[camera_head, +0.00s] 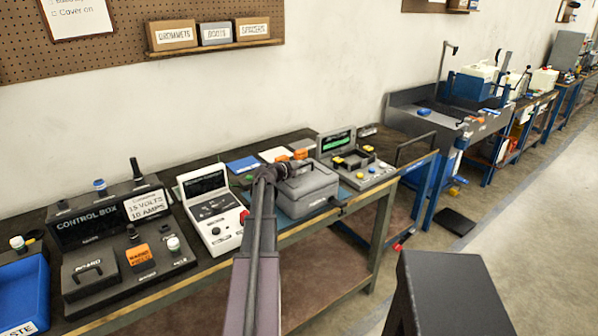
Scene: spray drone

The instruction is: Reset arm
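My arm rises from the bottom middle of the view and reaches over the workbench (330,213). Its dark far end, with my gripper (284,170), is beside or over the top left of a grey case (312,190) with a handle. The fingers are too small and dark to make out. I cannot tell whether they are open or shut, or whether they touch the case.
A control box (95,222) and a white instrument (214,208) stand left of my arm. A blue tray (22,295) is at the left edge. A grey device with a green screen (338,141) stands right of the case. Open floor (545,250) lies at the right.

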